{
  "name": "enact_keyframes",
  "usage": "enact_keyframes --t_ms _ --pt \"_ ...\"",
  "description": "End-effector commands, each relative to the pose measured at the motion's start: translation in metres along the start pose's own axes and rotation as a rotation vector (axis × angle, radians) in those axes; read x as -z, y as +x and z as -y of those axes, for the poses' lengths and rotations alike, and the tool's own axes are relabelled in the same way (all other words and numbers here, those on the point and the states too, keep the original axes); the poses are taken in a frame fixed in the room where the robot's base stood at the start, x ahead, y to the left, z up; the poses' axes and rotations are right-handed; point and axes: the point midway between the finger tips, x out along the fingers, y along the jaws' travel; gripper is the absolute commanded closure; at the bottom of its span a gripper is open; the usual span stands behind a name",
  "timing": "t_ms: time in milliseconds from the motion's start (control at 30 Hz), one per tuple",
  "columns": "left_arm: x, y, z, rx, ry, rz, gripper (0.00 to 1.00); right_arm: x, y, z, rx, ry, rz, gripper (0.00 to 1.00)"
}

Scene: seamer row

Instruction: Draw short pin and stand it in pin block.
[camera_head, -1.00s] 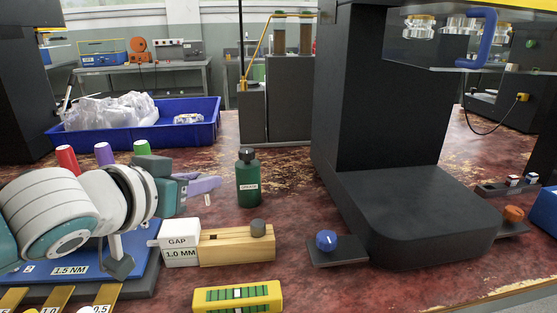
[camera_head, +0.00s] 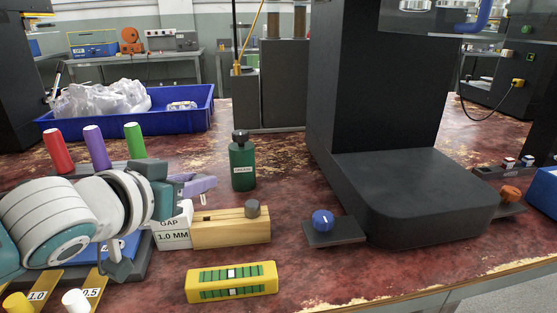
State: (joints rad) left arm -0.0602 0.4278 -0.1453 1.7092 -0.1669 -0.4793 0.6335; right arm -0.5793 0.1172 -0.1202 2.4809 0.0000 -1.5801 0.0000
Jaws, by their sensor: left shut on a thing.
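My left gripper (camera_head: 196,186) reaches in from the left, just above the left part of the wooden pin block (camera_head: 232,232). Its purple-grey finger shows; the gripper is shut on a small thin thing, taken to be the short pin, which is mostly hidden by the finger. I cannot tell whether it touches the block. The pin block has a dark hole or slot on its top left and a grey round knob (camera_head: 252,208) on its right end. A white "GAP 1.0 MM" block (camera_head: 173,238) stands against its left side, partly behind my arm. My right gripper is out of view.
A green bottle (camera_head: 243,165) stands close behind the block. A yellow level-like case (camera_head: 232,283) lies in front. Red (camera_head: 58,150), purple (camera_head: 97,147) and green (camera_head: 135,140) handles stand at left. A black machine (camera_head: 425,195) and blue knob (camera_head: 322,220) are at right.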

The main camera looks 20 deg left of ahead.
Motion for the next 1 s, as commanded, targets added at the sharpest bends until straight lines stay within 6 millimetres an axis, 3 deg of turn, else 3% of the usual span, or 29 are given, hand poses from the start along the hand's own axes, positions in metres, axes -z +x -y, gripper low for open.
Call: enact_keyframes --t_ms 33,200,1000 --pt "-0.009 0.0036 0.0001 0.001 0.0 0.001 1.0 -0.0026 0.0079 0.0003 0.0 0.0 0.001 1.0" --pt "-0.0172 0.0072 0.0002 0.0 0.001 -0.001 1.0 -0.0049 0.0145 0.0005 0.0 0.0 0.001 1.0" --pt "-0.017 0.007 0.0003 0.001 -0.001 0.001 1.0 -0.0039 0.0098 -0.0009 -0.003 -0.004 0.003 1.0"
